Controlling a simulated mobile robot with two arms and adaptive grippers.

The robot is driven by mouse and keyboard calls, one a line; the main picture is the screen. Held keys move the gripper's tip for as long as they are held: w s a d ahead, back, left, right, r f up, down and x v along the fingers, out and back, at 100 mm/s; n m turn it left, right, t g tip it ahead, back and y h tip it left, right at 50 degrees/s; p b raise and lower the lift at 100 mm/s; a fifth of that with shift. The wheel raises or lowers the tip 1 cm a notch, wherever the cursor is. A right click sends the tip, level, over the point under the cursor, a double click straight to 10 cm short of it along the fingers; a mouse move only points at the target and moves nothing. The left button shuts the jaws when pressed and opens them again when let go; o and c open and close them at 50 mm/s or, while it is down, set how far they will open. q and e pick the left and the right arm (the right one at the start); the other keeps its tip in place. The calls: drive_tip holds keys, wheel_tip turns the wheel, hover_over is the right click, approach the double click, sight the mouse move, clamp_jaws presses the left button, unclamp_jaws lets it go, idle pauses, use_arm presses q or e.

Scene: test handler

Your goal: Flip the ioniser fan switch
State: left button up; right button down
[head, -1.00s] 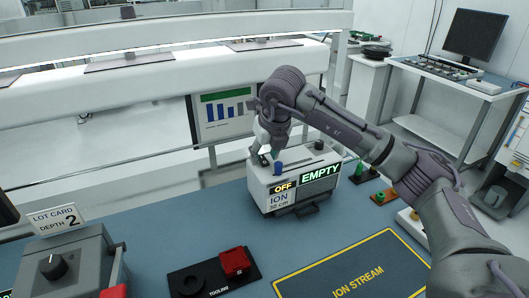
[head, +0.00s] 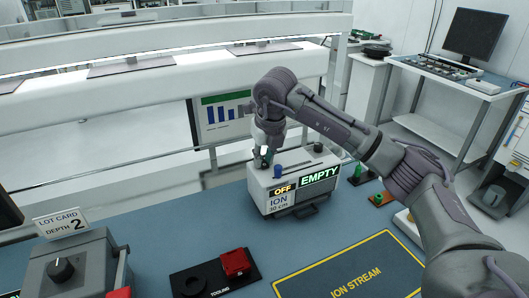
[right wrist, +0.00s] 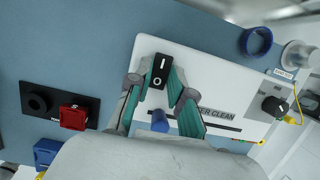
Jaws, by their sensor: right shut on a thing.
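The white ioniser box (head: 257,192) stands on the blue bench, its front showing an OFF sign (head: 283,189), an EMPTY sign (head: 319,177) and an "ION 30 cm" label. On its top, in the right wrist view, is a black rocker switch (right wrist: 158,72) marked I and O. My right gripper (right wrist: 160,78) has its green-padded fingers on either side of this rocker and is shut on it. In the head view the right gripper (head: 264,157) reaches down onto the box top, hiding the switch there. My left gripper is not in view.
A blue peg (head: 278,170) stands on the box close to the fingers. A red block (head: 235,262) sits on the black tooling plate (head: 214,279). The yellow-bordered ION STREAM area (head: 350,272) is clear. A grey unit with a knob (head: 61,271) stands at left.

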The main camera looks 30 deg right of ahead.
sight(264, 164)
drive_tip(key=shift+w+r+g+p, duration=0.15)
drive_tip(key=shift+r+g+p, duration=0.3)
drive_tip(key=shift+g+p, duration=0.15)
drive_tip(key=shift+w+f+g+p, duration=0.15)
drive_tip(key=shift+f+g+p, duration=0.15)
drive_tip(key=shift+g+p, duration=0.3)
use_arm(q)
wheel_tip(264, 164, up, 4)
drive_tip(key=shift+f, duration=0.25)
use_arm(e)
drive_tip(key=c, duration=1)
unclamp_jaws()
drive_tip(key=shift+f, duration=0.1)
drive_tip(key=shift+c, duration=0.2)
wheel_tip(264, 164, up, 12)
drive_tip(key=shift+s, duration=0.4)
